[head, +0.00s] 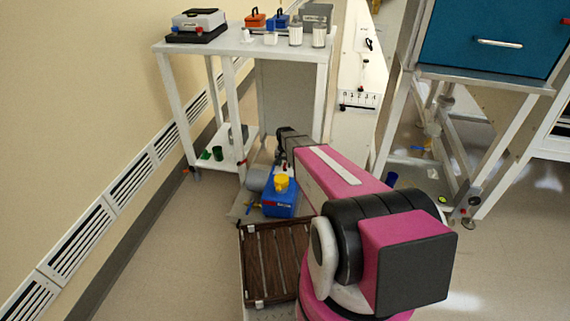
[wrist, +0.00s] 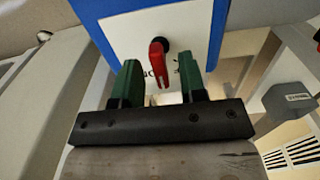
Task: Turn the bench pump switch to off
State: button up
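In the wrist view, a red switch lever (wrist: 157,60) on a dark round pivot sits on a white plate (wrist: 122,42) with a blue surround (wrist: 100,8). The lever points down in the picture, toward my gripper. Dark lettering on the plate is partly hidden by the lever and fingers. My gripper (wrist: 160,78) is open, with one green finger on each side of the lever's lower end. I see no clear contact between the fingers and the lever. In the head view my arm hides the switch and the fingers.
In the head view, a blue box with a yellow cap (head: 282,182) stands low beside my arm. A brown slatted crate (head: 272,262) lies in front of it. A white bench (head: 240,46) stands behind, and a teal cabinet on a metal stand (head: 490,38) is at right.

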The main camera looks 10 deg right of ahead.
aim_at(285, 163)
grip_shut()
jog(key=shift+n, duration=3.2)
grip_release()
jog(key=shift+r, duration=0.2)
notch_tip(285, 163, up, 10)
jog(key=shift+r, duration=0.25)
